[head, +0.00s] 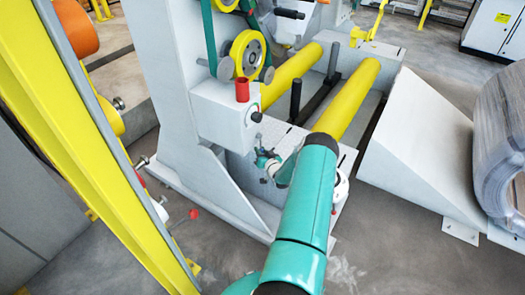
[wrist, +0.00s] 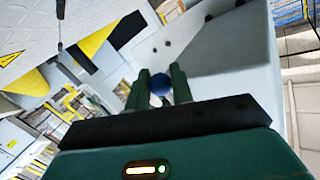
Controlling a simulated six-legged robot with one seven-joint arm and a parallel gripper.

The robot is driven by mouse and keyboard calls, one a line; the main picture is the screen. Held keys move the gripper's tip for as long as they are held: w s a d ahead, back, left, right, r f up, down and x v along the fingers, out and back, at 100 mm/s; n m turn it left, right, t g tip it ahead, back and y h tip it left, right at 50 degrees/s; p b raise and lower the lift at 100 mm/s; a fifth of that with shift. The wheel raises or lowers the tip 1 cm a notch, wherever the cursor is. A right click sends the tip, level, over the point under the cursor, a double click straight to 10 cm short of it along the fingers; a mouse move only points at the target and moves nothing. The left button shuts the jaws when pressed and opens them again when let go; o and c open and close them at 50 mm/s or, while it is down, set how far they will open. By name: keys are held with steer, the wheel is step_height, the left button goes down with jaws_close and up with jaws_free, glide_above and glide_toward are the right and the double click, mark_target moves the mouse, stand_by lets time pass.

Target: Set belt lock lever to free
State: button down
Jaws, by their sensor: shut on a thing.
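My gripper (wrist: 160,90) shows in the wrist view, its two dark green fingers closed on either side of a round blue knob (wrist: 159,83). The knob looks like the end of the belt lock lever; the lever's shaft is hidden behind it and the fingers. In the head view my gripper (head: 267,163) is at the end of my teal arm, in front of the grey machine (head: 180,75), below its grey box (head: 222,112). The knob is too small to make out there, and the lever's position cannot be read.
A red cap (head: 242,90) and a black knob (head: 257,116) are on the box just above my gripper. Two yellow rollers (head: 347,100) lie behind. A yellow post (head: 95,130) stands at left, a grey wedge (head: 420,140) and a coil (head: 498,135) at right.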

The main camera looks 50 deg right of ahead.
steer(key=shift+a+r, duration=0.1)
steer(key=c, duration=1.3)
jaws_free()
steer(key=shift+o, duration=0.2)
steer(key=v, duration=1.3)
steer(key=shift+s+a, duration=0.15)
steer(key=shift+s, duration=0.2)
